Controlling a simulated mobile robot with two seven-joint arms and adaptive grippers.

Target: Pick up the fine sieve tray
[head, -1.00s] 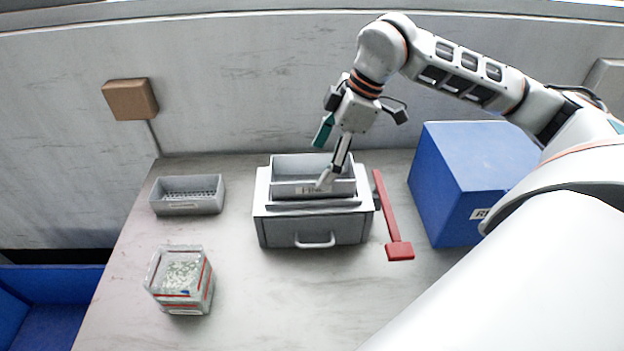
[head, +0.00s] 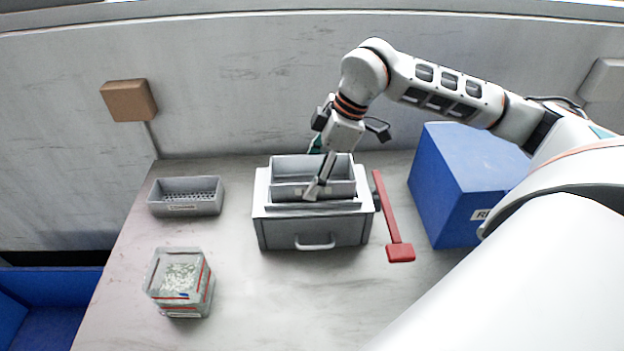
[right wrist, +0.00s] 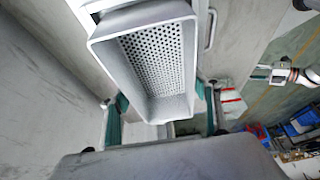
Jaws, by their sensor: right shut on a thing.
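The fine sieve tray (head: 340,186) is a grey rectangular tray seated in the top of a grey box (head: 274,230) with a front drawer handle. In the right wrist view the tray (right wrist: 178,108) shows its perforated floor between two green-padded fingers. My right gripper (head: 315,171) reaches down from above and is shut on the tray, one finger at its front wall and the other towards its back. The front finger covers most of the front label. I cannot tell whether the tray is lifted at all.
A second grey perforated tray (head: 187,210) lies at the left. A clear container of pale pieces (head: 180,284) stands nearer. The front middle of the table is clear.

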